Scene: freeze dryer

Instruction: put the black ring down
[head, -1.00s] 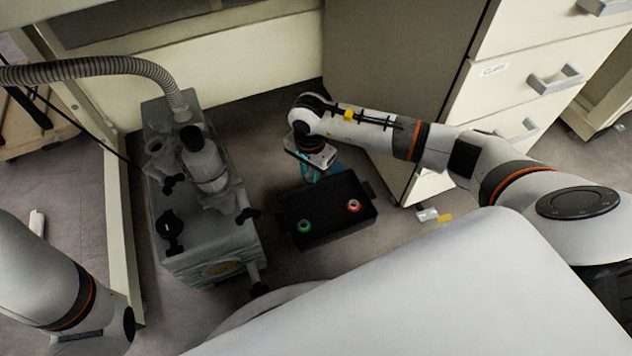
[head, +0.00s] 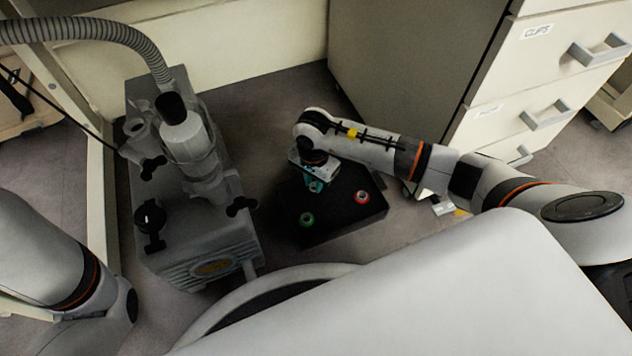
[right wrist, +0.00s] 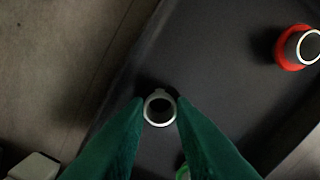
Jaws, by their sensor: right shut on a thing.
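My right gripper (head: 314,186) is over the back left part of a black tray (head: 345,228) on the floor. In the right wrist view its green fingers (right wrist: 159,112) close on the black ring (right wrist: 159,108), which shows a pale metal rim around a dark centre. The ring is seen against the tray floor near one side wall; whether it touches the floor I cannot tell. In the head view the fingers and hand hide this ring. My left gripper is out of view; only part of that arm shows at the left.
A green ring (head: 306,219) and a red ring (head: 362,197) sit in the tray, apart from my gripper. A grey vacuum pump (head: 195,235) with a corrugated hose (head: 90,32) stands to the left. A drawer cabinet (head: 480,115) stands to the right.

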